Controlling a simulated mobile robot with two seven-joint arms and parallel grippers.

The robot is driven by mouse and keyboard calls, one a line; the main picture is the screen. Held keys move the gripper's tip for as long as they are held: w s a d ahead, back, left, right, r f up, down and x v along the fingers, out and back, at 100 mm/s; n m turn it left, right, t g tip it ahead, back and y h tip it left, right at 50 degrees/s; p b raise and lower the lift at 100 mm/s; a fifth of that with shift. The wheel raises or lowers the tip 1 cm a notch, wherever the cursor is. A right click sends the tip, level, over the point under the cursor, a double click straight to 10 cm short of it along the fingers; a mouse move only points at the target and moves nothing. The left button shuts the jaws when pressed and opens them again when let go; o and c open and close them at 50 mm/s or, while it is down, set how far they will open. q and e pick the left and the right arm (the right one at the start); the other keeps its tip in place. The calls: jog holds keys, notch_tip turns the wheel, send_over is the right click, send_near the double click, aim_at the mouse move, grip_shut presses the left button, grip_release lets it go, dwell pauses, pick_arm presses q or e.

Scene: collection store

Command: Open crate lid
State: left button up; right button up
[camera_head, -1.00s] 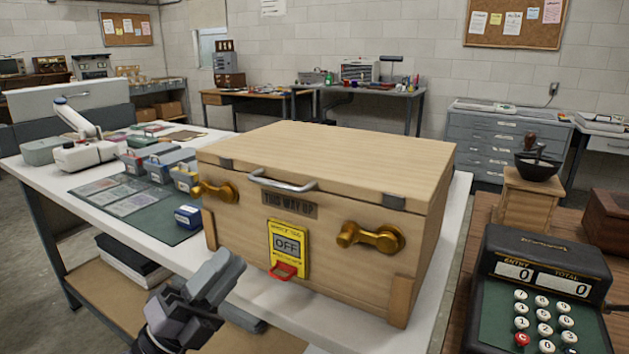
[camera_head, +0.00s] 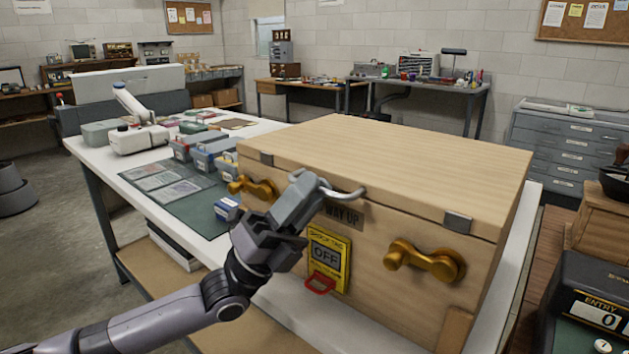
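The wooden crate (camera_head: 390,235) stands on the white table with its lid (camera_head: 400,155) down flat. A metal handle (camera_head: 347,193) is on the lid's front edge. My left gripper (camera_head: 305,190) is at the handle's left part, with its fingertips overlapping it in the picture. They hide part of the handle and of the "THIS WAY UP" plate, and I cannot tell whether they close on it. Brass latches sit at the front left (camera_head: 252,188) and front right (camera_head: 425,262). My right gripper is out of view.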

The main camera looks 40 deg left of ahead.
pick_arm(q)
jog(key=shift+w+d+r, duration=0.3)
jog(key=shift+w+r, duration=0.1)
jog(key=shift+r, duration=0.15)
grip_shut()
jog(key=shift+r, duration=0.1)
